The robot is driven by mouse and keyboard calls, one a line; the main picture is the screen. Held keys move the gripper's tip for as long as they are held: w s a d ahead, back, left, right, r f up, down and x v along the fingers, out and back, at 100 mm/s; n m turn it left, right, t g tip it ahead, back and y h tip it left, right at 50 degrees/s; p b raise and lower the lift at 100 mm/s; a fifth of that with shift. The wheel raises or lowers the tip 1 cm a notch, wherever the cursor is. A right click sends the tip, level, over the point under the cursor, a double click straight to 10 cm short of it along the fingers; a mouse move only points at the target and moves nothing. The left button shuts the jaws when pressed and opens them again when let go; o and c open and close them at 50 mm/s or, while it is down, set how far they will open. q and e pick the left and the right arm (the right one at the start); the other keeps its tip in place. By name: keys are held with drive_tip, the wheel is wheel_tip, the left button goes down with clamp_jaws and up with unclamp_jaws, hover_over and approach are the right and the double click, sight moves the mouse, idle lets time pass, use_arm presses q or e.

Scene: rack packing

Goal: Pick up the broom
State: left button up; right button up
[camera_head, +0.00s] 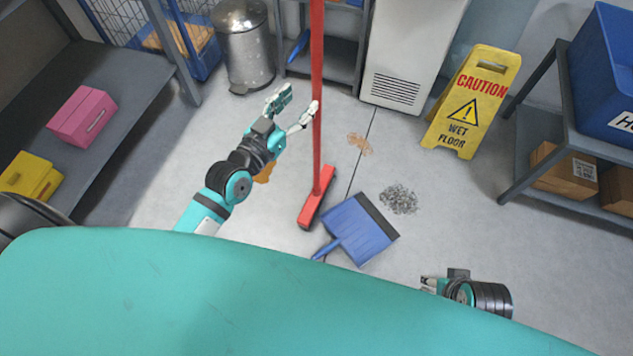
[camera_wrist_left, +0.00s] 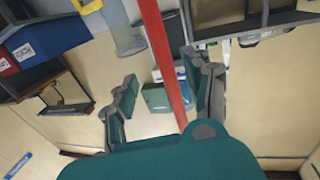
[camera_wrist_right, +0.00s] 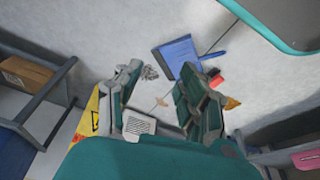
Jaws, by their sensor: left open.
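The broom stands upright in the head view, with a long red handle (camera_head: 317,90) and a red head (camera_head: 313,205) on the floor. My left gripper (camera_head: 301,97) is open just left of the handle, one finger overlapping its edge in the picture. In the left wrist view the handle (camera_wrist_left: 163,50) runs between the two fingers (camera_wrist_left: 163,90), closer to the right one. I cannot tell if it touches. My right gripper (camera_head: 428,284) is low at the right. In the right wrist view its fingers (camera_wrist_right: 163,75) are apart with nothing held.
A blue dustpan (camera_head: 358,230) lies right of the broom head, beside grey debris (camera_head: 399,199) and a brown spill (camera_head: 360,144). A yellow wet-floor sign (camera_head: 473,102) stands at the right. A metal bin (camera_head: 245,50) stands behind. Shelves (camera_head: 100,110) line the left side.

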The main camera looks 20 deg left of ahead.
sight(313, 81)
use_arm(q)
drive_tip(key=x, duration=0.3)
drive_tip(key=shift+w, duration=0.3)
drive_tip(key=b+x, duration=0.1)
drive_tip(key=x, duration=0.4)
drive_tip(key=shift+a, duration=0.15)
clamp_jaws()
use_arm(e)
drive_tip(key=v, duration=0.5)
drive_tip(key=shift+r, duration=0.35)
